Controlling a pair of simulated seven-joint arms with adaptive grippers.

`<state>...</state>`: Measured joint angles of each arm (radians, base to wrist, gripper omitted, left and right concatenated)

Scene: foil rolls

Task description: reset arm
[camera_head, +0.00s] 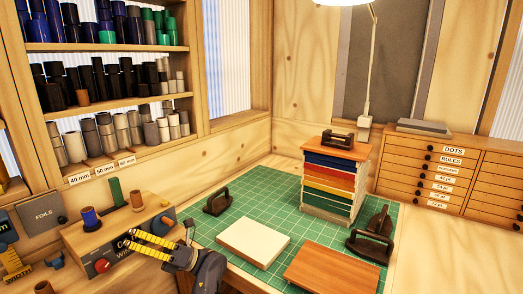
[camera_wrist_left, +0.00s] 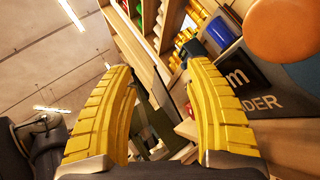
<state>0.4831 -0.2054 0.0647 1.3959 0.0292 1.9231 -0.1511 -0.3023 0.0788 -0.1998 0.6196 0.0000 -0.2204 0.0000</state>
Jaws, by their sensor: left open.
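My left gripper (camera_head: 133,244) is low in the head view, in front of the foil winder box (camera_head: 95,240). Its two yellow fingers point left and stand apart with nothing between them; in the left wrist view (camera_wrist_left: 161,75) the gap is also empty. The winder box carries a blue roll (camera_head: 91,218), a green roll (camera_head: 116,190) and a brown knob-like piece (camera_head: 137,201). The fingers hide part of the box's front and label. My right gripper is not in view.
Shelves (camera_head: 110,46) of foil rolls stand at the left. A drawer cabinet (camera_head: 400,165) stands at the right.

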